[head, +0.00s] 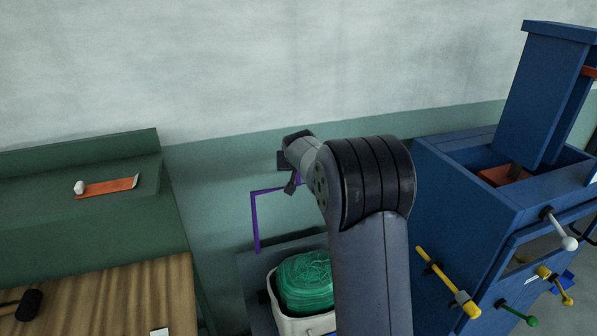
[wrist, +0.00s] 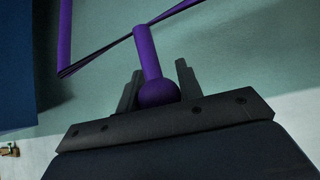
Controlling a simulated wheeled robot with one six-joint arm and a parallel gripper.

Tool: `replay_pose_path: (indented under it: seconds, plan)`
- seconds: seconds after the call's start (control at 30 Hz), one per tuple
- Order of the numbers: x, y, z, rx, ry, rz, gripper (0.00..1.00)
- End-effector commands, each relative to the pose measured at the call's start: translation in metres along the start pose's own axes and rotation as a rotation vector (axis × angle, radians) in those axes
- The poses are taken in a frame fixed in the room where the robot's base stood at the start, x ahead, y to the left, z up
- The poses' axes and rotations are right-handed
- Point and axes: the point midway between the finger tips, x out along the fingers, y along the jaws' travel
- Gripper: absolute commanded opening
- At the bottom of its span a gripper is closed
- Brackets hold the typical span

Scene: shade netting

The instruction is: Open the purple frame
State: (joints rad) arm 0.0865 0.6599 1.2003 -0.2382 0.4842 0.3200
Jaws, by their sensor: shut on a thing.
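The purple frame (head: 256,222) is a thin bent bar against the green lower wall, left of my arm in the head view. Its right part is hidden behind my arm. In the wrist view a purple handle with a round knob (wrist: 158,92) stands out from the frame's bar (wrist: 134,37). My gripper (wrist: 157,90) is shut on this knob, with one dark finger on each side of it. In the head view my gripper (head: 291,186) is small and partly hidden at the frame's upper bar.
A white bin (head: 288,325) with green netting (head: 305,282) stands below the frame. A blue cabinet (head: 470,215) with a yellow lever (head: 447,282) is close on the right. A green bench with a wooden top (head: 110,297) is on the left.

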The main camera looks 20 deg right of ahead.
Motion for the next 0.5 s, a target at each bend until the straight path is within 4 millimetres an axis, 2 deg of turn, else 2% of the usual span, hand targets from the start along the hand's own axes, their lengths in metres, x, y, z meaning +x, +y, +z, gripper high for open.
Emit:
replay_pose_path:
  seconds: [0.1,0.5]
  plan:
    - [0.0057,-0.0022,0.0018,-0.001,-0.008,-0.001,0.00]
    - [0.0080,-0.0030,0.0015,-0.002,-0.012,-0.001,0.00]
